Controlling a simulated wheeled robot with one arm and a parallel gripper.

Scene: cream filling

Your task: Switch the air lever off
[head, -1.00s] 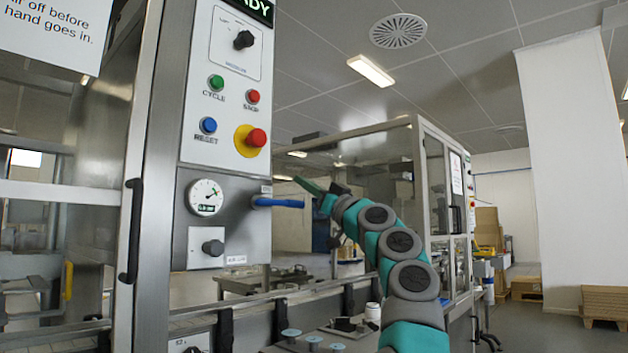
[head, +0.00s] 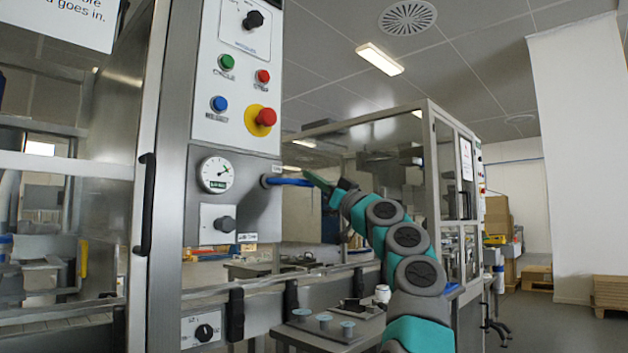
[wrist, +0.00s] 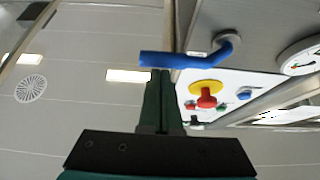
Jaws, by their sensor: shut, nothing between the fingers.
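The air lever (head: 288,182) is a blue handle on the side of the grey control column. It sticks out roughly level to the right, beside the pressure gauge (head: 216,174). The gauge needle points to the upper right. My gripper (head: 309,176) is shut and empty, with its green fingers at the lever's free end. In the wrist view the blue lever (wrist: 185,60) lies across the tips of my fingers (wrist: 160,75). I cannot tell whether they touch it.
Above the gauge is a panel with a red stop button on yellow (head: 266,117), green, red and blue buttons and a black selector knob (head: 253,19). A grey knob (head: 225,224) sits below the gauge. A glass-walled machine (head: 440,200) stands behind my arm.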

